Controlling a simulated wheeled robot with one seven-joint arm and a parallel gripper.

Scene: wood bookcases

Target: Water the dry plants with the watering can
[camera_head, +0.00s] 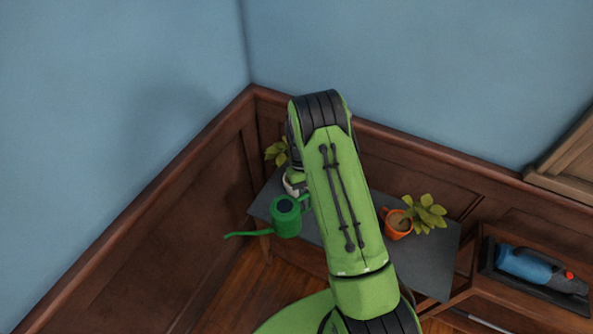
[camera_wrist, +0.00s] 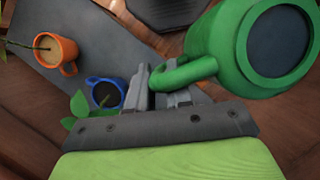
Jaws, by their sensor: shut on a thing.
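The green watering can (camera_head: 286,222) is left of my arm in the head view, its spout pointing left. It fills the upper right of the wrist view (camera_wrist: 218,55). My gripper (camera_wrist: 163,86) is shut on its handle; my arm hides the jaws in the head view. An orange mug-shaped pot (camera_head: 398,229) with a leafy plant (camera_head: 427,212) stands right of my arm; an orange pot shows in the wrist view (camera_wrist: 66,51). A blue mug-shaped pot (camera_wrist: 107,92) has green leaves beside it. A pale pot (camera_head: 291,186) with leaves (camera_head: 277,152) is partly hidden behind my arm.
The pots stand on a narrow grey tabletop (camera_head: 432,262) in the corner. Wood-panelled walls (camera_head: 190,195) close it in at the left and back. At the right, a dark tray (camera_head: 545,287) holds a blue object (camera_head: 524,264) with a red part.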

